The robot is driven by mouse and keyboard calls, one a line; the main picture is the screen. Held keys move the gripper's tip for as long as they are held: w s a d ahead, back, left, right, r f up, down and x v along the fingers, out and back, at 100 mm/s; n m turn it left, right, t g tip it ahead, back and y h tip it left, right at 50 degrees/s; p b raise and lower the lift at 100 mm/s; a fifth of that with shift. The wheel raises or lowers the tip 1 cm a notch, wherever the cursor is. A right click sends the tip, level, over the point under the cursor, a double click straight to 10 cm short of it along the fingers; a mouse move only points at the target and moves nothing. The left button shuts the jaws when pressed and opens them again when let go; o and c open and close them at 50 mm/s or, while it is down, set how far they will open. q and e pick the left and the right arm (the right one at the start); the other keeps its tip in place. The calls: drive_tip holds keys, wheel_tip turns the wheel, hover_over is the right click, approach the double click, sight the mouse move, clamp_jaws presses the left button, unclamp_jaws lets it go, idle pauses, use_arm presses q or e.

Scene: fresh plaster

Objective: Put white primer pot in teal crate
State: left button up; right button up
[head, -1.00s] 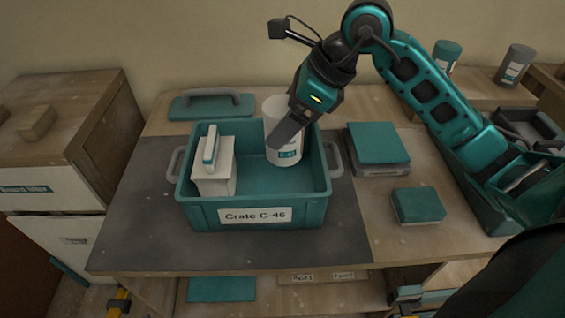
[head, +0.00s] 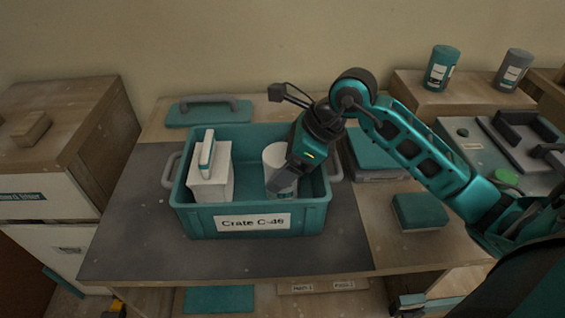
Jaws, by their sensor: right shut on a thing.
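The white primer pot (head: 275,156) is a white cylinder with a teal label band. It is inside the right part of the teal crate (head: 187,219), lower than the crate's back rim; whether it touches the floor is hidden. My right gripper (head: 281,181) reaches down into the crate and is shut on the pot, covering part of its front. The crate stands on a dark grey mat and carries a label reading "Crate C-46". A white box-shaped thing with a teal and white handle (head: 211,180) is in the crate's left part. My left gripper is not in view.
A teal trowel-like float (head: 195,117) lies behind the crate. A teal-topped box (head: 371,150) and a teal block (head: 420,211) lie to its right. A teal can (head: 441,69) and a grey can (head: 512,71) stand at the back right. The mat's front (head: 200,256) is clear.

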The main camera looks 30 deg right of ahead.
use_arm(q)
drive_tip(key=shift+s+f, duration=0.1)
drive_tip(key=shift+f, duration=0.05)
use_arm(e)
drive_tip(key=o, duration=1.4)
drive_tip(key=shift+f, duration=0.1)
drive_tip(key=shift+d+r, duration=0.2)
drive_tip(key=shift+r, duration=0.25)
use_arm(q)
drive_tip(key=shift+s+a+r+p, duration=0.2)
drive_tip(key=shift+p, duration=0.4)
use_arm(e)
drive_tip(key=v, duration=1.1)
drive_tip(key=shift+s+r, duration=0.15)
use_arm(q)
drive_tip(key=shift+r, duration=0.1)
